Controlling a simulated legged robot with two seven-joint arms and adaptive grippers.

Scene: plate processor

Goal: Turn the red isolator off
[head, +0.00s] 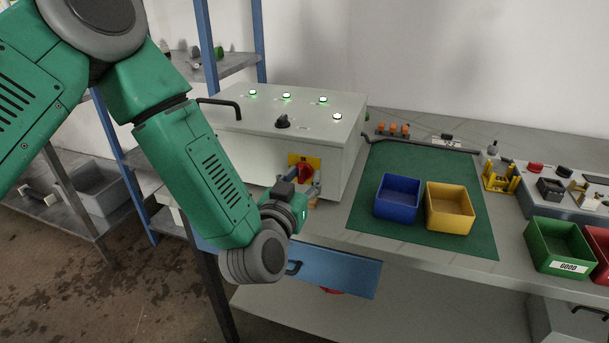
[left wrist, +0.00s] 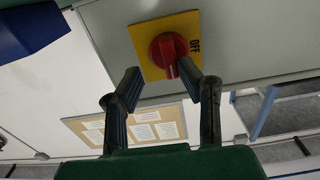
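The red isolator (head: 305,172) is a red rotary knob on a yellow plate on the front of a pale cabinet (head: 265,150). In the left wrist view the red knob (left wrist: 165,50) shows close up, with its raised grip running roughly up and down the picture and "OFF" printed on the yellow plate to its right. My left gripper (head: 310,190) is just in front of it. Its fingers (left wrist: 160,77) are apart, with nothing held between them. The right fingertip overlaps the knob's edge; I cannot tell whether it touches. My right gripper is out of view.
The cabinet top has several lit green and white indicators, a black knob (head: 283,121) and a black handle (head: 222,106). A green mat (head: 385,160) holds a blue bin (head: 397,198) and a yellow bin (head: 450,208). A blue drawer (head: 340,273) lies below the bench edge.

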